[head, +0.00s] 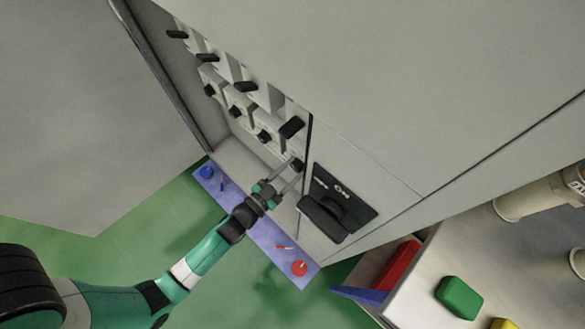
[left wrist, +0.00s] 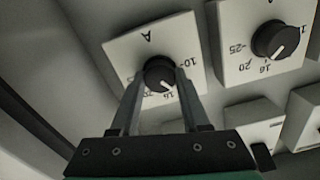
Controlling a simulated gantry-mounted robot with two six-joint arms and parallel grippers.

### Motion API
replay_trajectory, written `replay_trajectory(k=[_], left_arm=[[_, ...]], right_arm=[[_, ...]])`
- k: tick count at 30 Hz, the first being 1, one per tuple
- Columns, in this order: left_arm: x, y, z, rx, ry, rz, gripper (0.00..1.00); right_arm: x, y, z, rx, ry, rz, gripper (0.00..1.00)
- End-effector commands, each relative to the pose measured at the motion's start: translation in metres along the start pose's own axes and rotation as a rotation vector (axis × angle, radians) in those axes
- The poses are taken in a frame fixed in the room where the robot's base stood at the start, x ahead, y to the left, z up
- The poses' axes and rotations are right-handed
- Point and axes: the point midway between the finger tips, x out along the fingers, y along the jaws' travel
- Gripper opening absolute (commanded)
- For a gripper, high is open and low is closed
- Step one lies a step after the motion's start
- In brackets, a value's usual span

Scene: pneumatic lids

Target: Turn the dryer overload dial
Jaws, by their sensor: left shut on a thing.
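My left gripper (head: 296,168) reaches up to the lower end of the cabinet's row of dials. In the left wrist view its two fingers (left wrist: 158,84) are shut on a round black dial (left wrist: 159,71) with a white pointer mark. The dial sits on a white square plate (left wrist: 178,39) marked "A", with numbers around it, 10 and 16 among them; the fingers hide part of the scale. The gripped dial also shows in the head view (head: 298,163). No dryer label is readable. My right gripper is not in view.
A similar dial (left wrist: 274,40) sits on the neighbouring plate. In the head view, several black switch handles (head: 246,86) line the cabinet. A large black ON switch (head: 337,207) stands close right of the gripper. A purple strip (head: 265,236) lies below, with a red knob (head: 299,268).

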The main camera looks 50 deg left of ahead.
Motion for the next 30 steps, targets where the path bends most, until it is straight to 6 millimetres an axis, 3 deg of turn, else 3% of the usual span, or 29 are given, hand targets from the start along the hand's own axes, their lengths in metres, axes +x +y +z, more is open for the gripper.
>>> replay_trajectory(k=[15, 30], left_arm=[[-0.0002, 0.0006, 0.0012, 0.410, -0.002, 0.000, 0.00], [-0.0002, 0.0006, 0.0010, 0.554, -0.002, 0.001, 0.00]], right_arm=[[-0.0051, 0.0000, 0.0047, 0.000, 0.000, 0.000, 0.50], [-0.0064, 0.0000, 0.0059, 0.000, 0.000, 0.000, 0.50]])
